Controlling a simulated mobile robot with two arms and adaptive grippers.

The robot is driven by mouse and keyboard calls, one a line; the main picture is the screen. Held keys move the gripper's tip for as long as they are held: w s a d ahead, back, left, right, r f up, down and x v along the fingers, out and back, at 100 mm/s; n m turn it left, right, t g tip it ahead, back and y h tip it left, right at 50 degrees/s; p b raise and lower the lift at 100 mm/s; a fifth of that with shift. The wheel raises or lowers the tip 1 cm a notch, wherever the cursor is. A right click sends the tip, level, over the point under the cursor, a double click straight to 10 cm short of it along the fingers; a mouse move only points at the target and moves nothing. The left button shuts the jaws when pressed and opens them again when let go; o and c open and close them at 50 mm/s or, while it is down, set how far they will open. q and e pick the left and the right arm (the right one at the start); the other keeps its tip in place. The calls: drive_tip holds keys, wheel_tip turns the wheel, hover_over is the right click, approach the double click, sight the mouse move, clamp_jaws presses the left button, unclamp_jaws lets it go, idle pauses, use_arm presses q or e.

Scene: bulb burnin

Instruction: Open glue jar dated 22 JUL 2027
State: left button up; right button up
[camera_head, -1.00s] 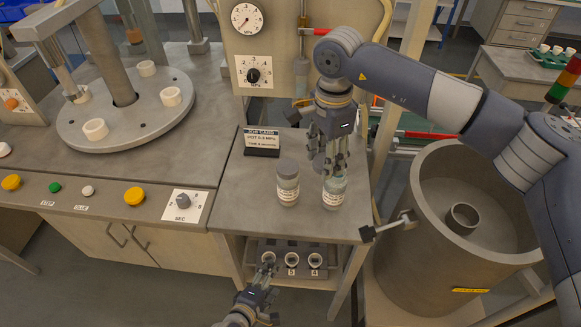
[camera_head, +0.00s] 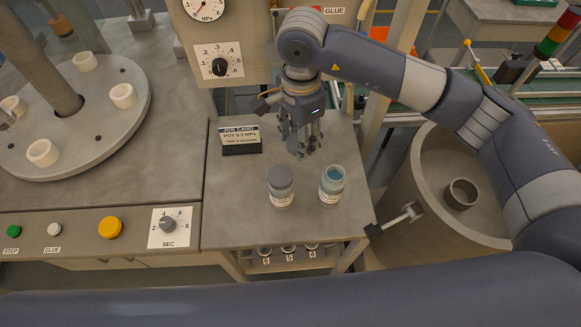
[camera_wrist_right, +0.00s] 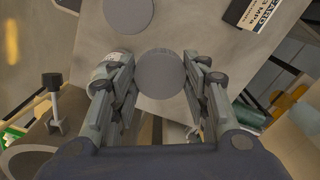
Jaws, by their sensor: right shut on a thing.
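Two glue jars stand upright on the grey table. The left jar (camera_head: 281,187) has its grey lid on, and that lid shows in the right wrist view (camera_wrist_right: 127,12). The right jar (camera_head: 331,187) has no lid and shows blue-green inside. It shows partly behind a finger in the right wrist view (camera_wrist_right: 106,68). The label dates are too small to read. My right gripper (camera_head: 303,150) is behind the jars, shut on a round grey lid (camera_wrist_right: 160,73). Whether this lid touches the table is unclear. My left gripper is out of view.
A job card (camera_head: 240,140) stands at the table's back left. Small cups (camera_head: 289,250) sit on a lower shelf. A drum (camera_head: 440,190) and a clamp handle (camera_head: 398,220) are at the right. A press with a round plate (camera_head: 95,140) is at the left.

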sight(297, 179)
wheel_tip(297, 179, down, 15)
drive_tip(key=p, duration=0.3)
drive_tip(key=shift+r, duration=0.1)
drive_tip(key=shift+f, duration=0.2)
drive_tip(key=o, duration=1.2)
drive_tip(key=shift+r, duration=0.2)
